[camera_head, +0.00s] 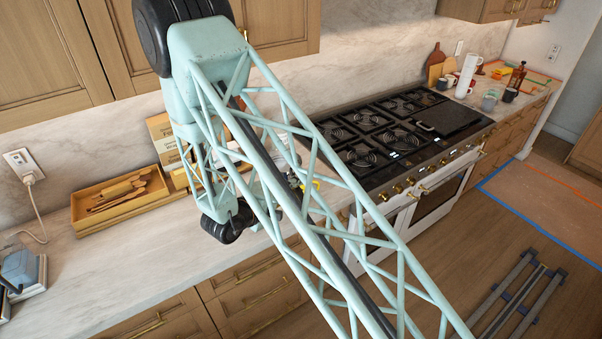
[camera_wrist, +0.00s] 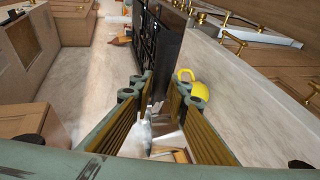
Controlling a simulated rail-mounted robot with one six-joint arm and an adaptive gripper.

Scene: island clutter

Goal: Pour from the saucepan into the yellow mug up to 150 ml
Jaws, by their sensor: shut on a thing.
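The yellow mug (camera_wrist: 199,91) shows in the wrist view just right of my gripper (camera_wrist: 160,98), partly behind the right finger. In the head view only a small yellow patch of the mug (camera_head: 316,183) shows past my arm. My gripper is shut on a grey metallic thing between its fingers, which I take to be the saucepan (camera_wrist: 146,134). Most of the saucepan is hidden, so its tilt and contents cannot be told. My arm's lattice hides most of the gripper and the saucepan in the head view.
The black stove (camera_head: 385,140) with several burners stands right of the arm. A wooden tray (camera_head: 118,209) with utensils lies on the left counter, with boxes (camera_head: 163,135) behind it. The front left counter is mostly clear.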

